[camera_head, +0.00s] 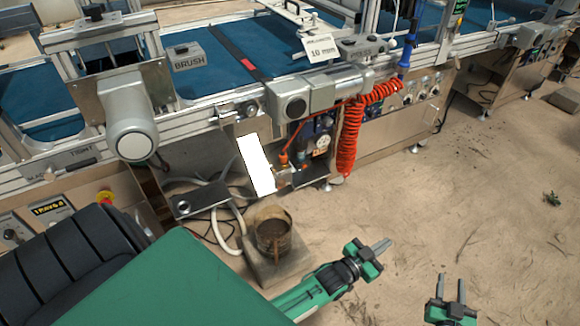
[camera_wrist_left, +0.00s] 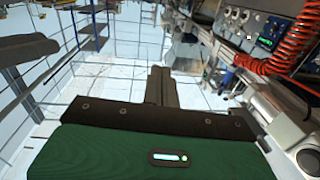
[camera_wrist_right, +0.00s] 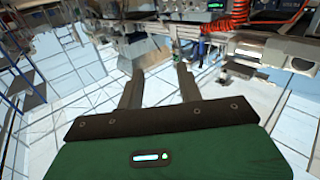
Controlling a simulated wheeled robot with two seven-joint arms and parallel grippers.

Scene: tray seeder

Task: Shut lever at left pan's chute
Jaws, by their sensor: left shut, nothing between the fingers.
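No lever can be made out for certain. A bright white slanted panel (camera_head: 256,165) hangs below the machine's front edge, and I cannot tell if it is the chute. A rusty round pot (camera_head: 272,236) stands on a block below it. Small orange-red fittings (camera_head: 284,158) sit just right of the panel. My left gripper (camera_head: 386,246) is shut and empty above the sandy floor, right of the pot and apart from it; its closed fingers show in the left wrist view (camera_wrist_left: 160,88). My right gripper (camera_head: 451,284) is open and empty farther right; its parted fingers show in the right wrist view (camera_wrist_right: 158,88).
The conveyor machine (camera_head: 225,65) with a blue belt runs across the back. A red coiled hose (camera_head: 348,140) hangs from its front. Pale hoses (camera_head: 222,225) lie left of the pot. The sandy floor (camera_head: 450,190) at right is mostly clear.

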